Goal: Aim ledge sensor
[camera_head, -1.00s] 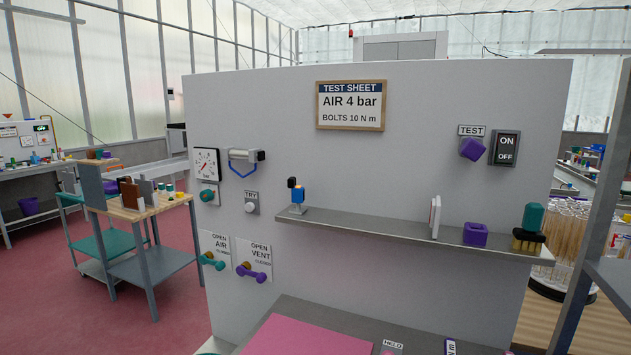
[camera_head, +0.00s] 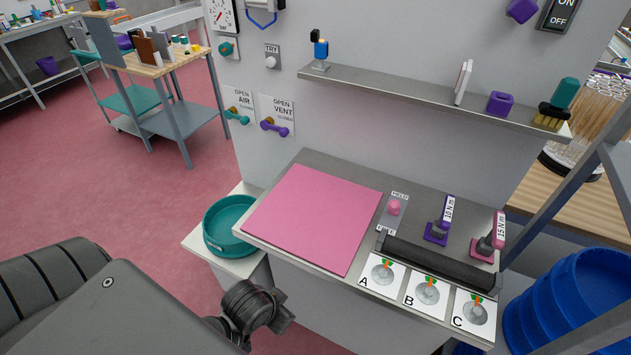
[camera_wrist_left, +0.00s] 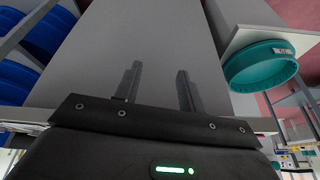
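The ledge sensor is a small blue and black block (camera_head: 320,48) on a short grey stand. It stands upright at the left end of the grey ledge (camera_head: 410,93) on the upright panel. My left arm shows at the lower left of the head view, well below the ledge and apart from it; its gripper fingers cannot be made out there. In the left wrist view my left gripper (camera_wrist_left: 157,70) has its two fingers apart, with nothing between them. The sensor cannot be made out in that view. My right gripper is in neither view.
The ledge also holds a white upright plate (camera_head: 463,82), a purple block (camera_head: 499,103) and a teal-handled brush (camera_head: 558,105). Below are a pink mat (camera_head: 313,218), several levers and cards A, B, C. A teal round tray (camera_head: 230,226) sits at left, blue tubs (camera_head: 570,305) at right.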

